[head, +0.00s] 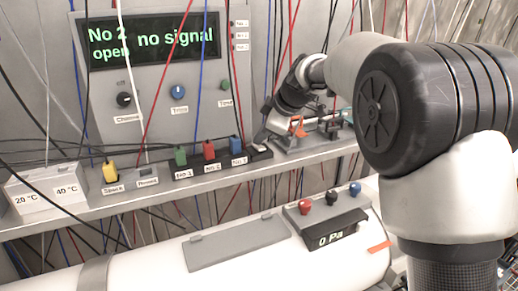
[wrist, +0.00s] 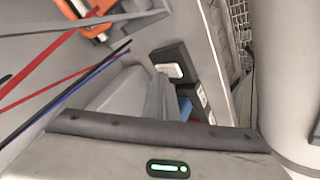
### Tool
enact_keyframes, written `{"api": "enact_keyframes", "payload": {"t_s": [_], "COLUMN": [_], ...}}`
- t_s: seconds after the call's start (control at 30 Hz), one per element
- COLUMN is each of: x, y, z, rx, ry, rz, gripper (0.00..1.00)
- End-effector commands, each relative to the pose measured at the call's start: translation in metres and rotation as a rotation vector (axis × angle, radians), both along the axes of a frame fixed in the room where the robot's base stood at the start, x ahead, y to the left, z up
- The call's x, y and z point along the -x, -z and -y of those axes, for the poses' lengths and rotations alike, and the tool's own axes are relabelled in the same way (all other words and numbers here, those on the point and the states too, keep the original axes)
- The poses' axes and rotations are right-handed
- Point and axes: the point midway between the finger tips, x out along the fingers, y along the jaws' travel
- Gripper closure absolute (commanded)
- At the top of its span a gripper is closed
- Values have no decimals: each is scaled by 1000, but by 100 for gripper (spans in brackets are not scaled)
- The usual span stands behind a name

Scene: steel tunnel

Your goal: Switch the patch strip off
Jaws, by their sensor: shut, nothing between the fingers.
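The patch strip (head: 130,184) runs along the shelf, with yellow, green, red and blue plugs standing in it. At its right end is a black block (head: 259,152) with a pale top, which looks like its switch; I cannot tell its position. In the wrist view a black block with a white patch (wrist: 171,66) appears just beyond the fingers, with a bit of blue plug (wrist: 185,108) below it. My gripper (head: 262,136) is shut and empty, pointing down close to the black block. I cannot tell whether it touches. The fingers also show in the wrist view (wrist: 158,92).
A panel with a display (head: 150,40) reading "No 2 open" and "no signal" stands behind. Red, blue, black and white cables hang around the arm. A device with an orange part (head: 297,127) sits right of the strip. A white box (head: 46,190) stands at left.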

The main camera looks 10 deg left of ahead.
Motion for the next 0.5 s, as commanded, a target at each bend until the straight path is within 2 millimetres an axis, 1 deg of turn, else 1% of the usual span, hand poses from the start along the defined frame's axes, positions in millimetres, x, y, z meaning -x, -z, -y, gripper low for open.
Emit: {"api": "enact_keyframes", "payload": {"t_s": [0.03, 0.5], "x": [1, 2], "y": [4, 13], "z": [1, 2], "rx": [3, 7], "ry": [0, -1], "rz": [-5, -12], "gripper": [100, 100]}}
